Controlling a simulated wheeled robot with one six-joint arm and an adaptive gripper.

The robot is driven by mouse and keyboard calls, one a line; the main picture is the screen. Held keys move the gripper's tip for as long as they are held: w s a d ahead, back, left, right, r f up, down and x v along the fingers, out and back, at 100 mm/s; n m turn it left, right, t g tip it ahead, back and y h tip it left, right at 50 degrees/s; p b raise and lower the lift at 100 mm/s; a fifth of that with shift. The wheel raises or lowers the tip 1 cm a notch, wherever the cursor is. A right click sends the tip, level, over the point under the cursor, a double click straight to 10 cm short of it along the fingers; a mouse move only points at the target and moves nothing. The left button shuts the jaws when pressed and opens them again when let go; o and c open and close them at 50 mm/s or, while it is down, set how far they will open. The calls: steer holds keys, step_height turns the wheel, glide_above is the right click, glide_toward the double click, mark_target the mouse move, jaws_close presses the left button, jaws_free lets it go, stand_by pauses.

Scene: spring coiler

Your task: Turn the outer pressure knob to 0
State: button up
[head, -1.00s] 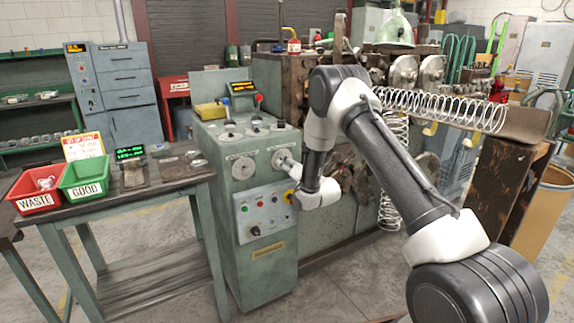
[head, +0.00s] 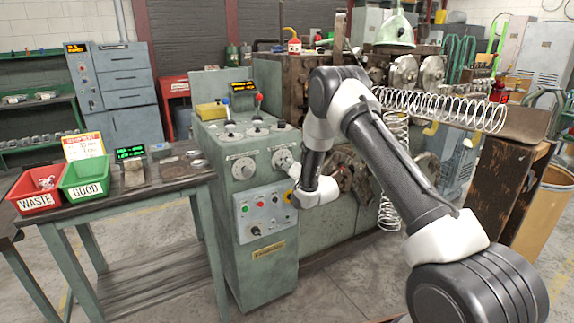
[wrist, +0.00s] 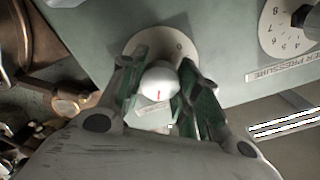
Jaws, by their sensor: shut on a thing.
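The green control cabinet (head: 262,222) carries two round pale dials on its front. My gripper (wrist: 160,88) is at the right-hand one, with a green-padded finger on each side of a white rounded knob (wrist: 159,80). The fingers are shut on it. The knob bears a short red mark, pointing toward the bottom of the wrist view. Its dial plate (wrist: 148,45) is mostly covered by the fingers and knob; one digit shows faintly. A label below the knob is mostly hidden. The other dial (wrist: 285,28), with a dark knob, has a label (wrist: 281,70) cut off to "ER PRESSURE"; it is also in the head view (head: 243,168).
A button panel (head: 263,213) lies below the dials, close to my wrist. Levers with red and blue knobs stand on the cabinet top. The coiling machine and a long spring (head: 440,106) are to the right. A table with red and green bins (head: 84,180) stands left.

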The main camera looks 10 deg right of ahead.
steer(key=n, duration=1.2)
steer(key=shift+f+n, duration=0.1)
steer(key=shift+n, duration=0.2)
steer(key=n, duration=0.3)
steer(key=shift+n, duration=0.3)
steer(key=n, duration=1.3)
steer(key=shift+n, duration=0.3)
